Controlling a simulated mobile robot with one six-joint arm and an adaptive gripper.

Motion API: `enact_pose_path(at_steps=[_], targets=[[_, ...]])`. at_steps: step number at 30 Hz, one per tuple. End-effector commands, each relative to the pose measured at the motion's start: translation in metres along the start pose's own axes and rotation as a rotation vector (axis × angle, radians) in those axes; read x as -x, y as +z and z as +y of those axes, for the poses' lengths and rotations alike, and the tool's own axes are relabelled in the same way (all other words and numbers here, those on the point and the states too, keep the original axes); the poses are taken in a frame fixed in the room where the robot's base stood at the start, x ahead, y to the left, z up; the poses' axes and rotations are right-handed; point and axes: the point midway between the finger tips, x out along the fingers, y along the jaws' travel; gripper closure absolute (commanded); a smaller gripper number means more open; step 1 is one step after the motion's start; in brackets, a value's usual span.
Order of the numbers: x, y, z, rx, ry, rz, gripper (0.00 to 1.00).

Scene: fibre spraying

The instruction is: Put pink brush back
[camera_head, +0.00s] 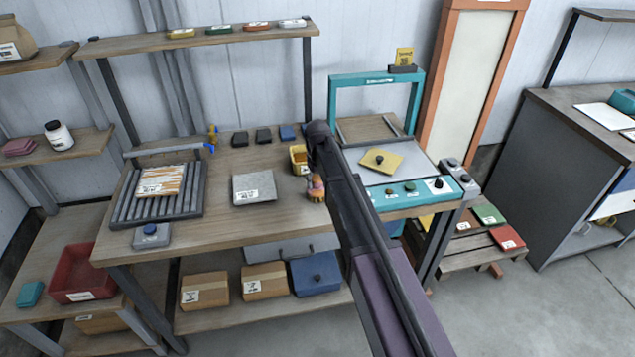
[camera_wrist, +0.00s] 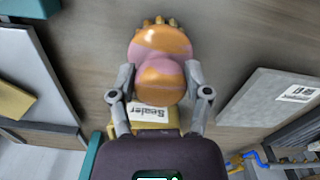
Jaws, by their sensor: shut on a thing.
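The pink brush (camera_wrist: 160,50), a rounded pink body with orange patches and short tan tips at its far end, is between the two fingers of my gripper (camera_wrist: 160,85) in the wrist view. The gripper is shut on it. In the head view the brush (camera_head: 317,190) shows small below the dark end of my arm, over the front part of the wooden bench (camera_head: 250,225). I cannot tell whether it touches the bench. A yellow container (camera_head: 298,152) stands just behind and left of it. In the wrist view its label reads "Sealer" (camera_wrist: 152,113), and my gripper partly hides it.
A grey labelled slab (camera_head: 254,188) lies left of my gripper, with a roller rack (camera_head: 125,208) beyond. The teal-framed machine (camera_head: 400,202) carrying a yellow plate (camera_head: 380,160) stands close on the right. Small dark blocks (camera_head: 263,136) line the bench's back.

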Motion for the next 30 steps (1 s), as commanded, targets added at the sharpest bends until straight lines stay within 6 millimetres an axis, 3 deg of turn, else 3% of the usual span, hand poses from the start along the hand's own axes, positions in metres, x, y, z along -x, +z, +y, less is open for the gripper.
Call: enact_pose_path(at_steps=[2, 3, 6, 22, 30], targets=[[-0.003, 0.0, 0.0, 0.0, 0.0, 0.0, 0.76], [-0.003, 0.0, 0.0, 0.0, 0.0, 0.0, 0.34], [-0.002, 0.0, 0.0, 0.0, 0.0, 0.0, 0.05], [-0.001, 0.0, 0.0, 0.0, 0.0, 0.0, 0.03], [0.011, 0.0, 0.0, 0.0, 0.0, 0.0, 0.03]])
